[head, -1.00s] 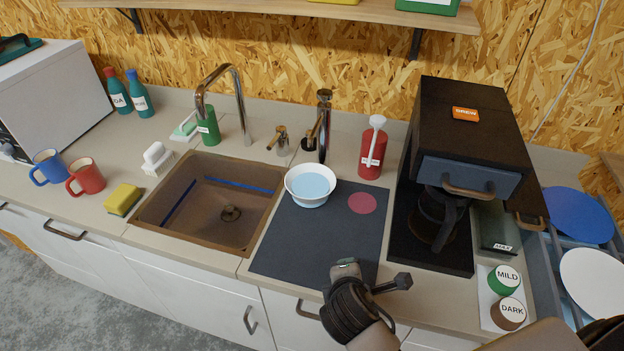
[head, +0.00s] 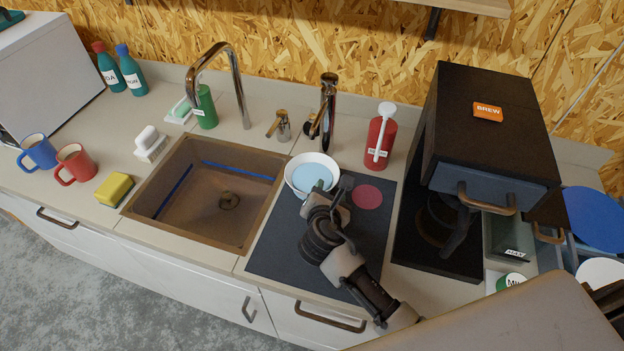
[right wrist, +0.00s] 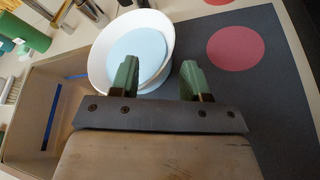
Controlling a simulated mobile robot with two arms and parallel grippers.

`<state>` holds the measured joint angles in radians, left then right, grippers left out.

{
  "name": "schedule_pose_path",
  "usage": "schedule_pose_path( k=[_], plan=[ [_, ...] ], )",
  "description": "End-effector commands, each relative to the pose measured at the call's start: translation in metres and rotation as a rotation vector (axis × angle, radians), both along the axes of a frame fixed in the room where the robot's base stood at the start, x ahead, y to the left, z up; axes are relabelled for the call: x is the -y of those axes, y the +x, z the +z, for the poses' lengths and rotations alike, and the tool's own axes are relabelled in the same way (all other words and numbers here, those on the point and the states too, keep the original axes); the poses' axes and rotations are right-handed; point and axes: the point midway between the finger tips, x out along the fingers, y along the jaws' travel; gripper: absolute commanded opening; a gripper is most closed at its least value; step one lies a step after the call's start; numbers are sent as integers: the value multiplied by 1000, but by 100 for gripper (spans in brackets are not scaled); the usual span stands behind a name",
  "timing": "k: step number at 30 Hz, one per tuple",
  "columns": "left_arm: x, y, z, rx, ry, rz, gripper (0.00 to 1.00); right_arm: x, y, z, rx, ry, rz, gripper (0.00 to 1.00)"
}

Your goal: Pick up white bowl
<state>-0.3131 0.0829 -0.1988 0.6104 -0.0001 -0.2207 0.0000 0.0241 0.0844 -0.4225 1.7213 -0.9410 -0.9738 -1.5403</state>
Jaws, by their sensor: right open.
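The white bowl (head: 298,168), with a light blue inside, stands upright on the dark mat (head: 275,245) at its back left corner, beside the sink. My right gripper (head: 332,190) is open and empty at the bowl's near right side. In the right wrist view the bowl (right wrist: 101,54) lies just beyond the green fingertips (right wrist: 158,76). The left finger overlaps its near rim in the picture, and the right finger is to the right of it. I cannot tell whether a finger touches it. My left gripper is not in view.
The sink (head: 205,215) is left of the mat. A tall tap (head: 328,105) and a red dispenser (head: 380,142) stand behind. The black coffee machine (head: 480,130) rises at the right. A flat pink disc (head: 367,197) marks the mat, whose front part is under my arm.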

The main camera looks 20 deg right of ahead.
Motion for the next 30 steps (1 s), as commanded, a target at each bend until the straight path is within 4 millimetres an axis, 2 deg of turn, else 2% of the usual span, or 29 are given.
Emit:
schedule_pose_path(
  k=[5,9,19,27,28,30],
  plan=[
    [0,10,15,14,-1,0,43,20,20,-3,-1,-2,-3,46],
    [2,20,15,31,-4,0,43,25,34,-11,0,1,-1,46],
    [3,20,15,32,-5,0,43,26,38,-14,0,2,0,45],
    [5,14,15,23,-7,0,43,27,38,-14,-1,1,-1,3],
    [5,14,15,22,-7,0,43,27,37,-15,-1,1,-2,0],
    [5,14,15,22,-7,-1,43,27,37,-15,-3,1,-1,0]
  ],
)
